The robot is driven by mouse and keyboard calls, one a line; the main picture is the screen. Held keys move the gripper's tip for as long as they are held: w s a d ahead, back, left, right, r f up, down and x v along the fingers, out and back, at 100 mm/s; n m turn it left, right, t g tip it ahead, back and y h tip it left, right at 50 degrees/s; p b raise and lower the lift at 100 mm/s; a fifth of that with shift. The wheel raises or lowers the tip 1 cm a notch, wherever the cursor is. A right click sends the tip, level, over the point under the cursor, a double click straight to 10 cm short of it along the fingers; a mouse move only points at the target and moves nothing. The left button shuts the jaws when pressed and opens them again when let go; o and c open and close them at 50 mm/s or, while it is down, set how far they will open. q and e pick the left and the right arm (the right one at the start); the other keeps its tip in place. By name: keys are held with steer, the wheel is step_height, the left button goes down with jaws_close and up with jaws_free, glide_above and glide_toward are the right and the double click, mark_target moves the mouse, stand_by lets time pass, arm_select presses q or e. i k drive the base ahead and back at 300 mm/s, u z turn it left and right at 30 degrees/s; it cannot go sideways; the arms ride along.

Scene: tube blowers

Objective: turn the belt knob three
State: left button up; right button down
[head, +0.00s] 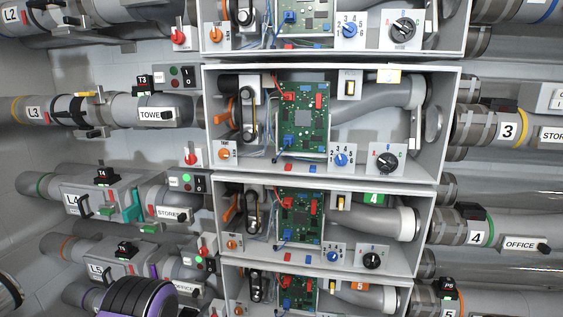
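The row marked 3 on its right pipe has an open grey cabinet (440,100). Inside, a dark belt (248,110) on pulleys stands at the left. Below it, a small orange knob (225,153) sits on a white plate; I cannot tell for certain that it is the belt knob. The same cabinet has a blue numbered knob (341,159) and a black knob (386,161) marked A, B, C. The knobs' exact settings are too small to read surely. Neither gripper's fingers show.
A green circuit board (303,118) fills the middle of this cabinet. Similar cabinets lie above and below. Left of it are a red lever (191,159) and a pipe marked L3 (33,112). A dark purple-edged rounded part (138,298) blocks the bottom left.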

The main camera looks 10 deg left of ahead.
mark_target(223, 154)
steer(key=u, duration=0.05)
steer(key=k, duration=0.4)
steer(key=u, duration=0.45)
steer(key=i, duration=0.3)
steer(key=u, duration=0.15)
